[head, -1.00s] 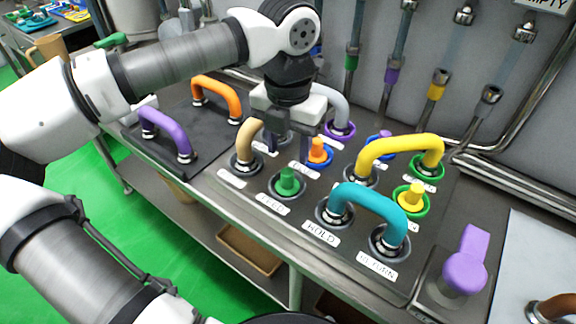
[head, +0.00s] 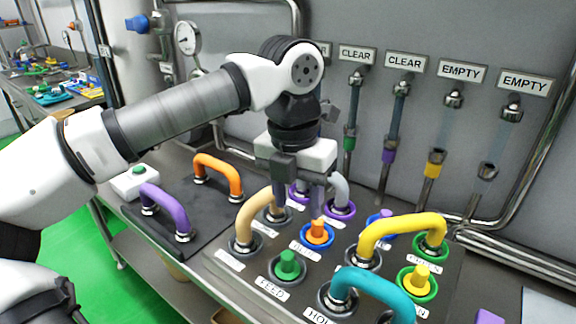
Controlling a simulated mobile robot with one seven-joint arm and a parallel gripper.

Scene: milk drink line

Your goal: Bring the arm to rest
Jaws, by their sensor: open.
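My gripper (head: 303,205) points down over the panel of hoses and plugs, in the middle of the head view. Its jaws are open. The fingers hang just above and behind the orange plug (head: 317,232), with the beige hose (head: 252,216) to the left and the grey-violet hose (head: 340,190) close behind on the right. I cannot tell whether the fingers touch anything. I see nothing held between them.
A yellow hose (head: 400,226) and a teal hose (head: 375,285) arch up on the right. Purple (head: 163,210) and orange (head: 222,168) handles stand on a dark mat at left. A pipe wall with signs (head: 405,62) rises behind.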

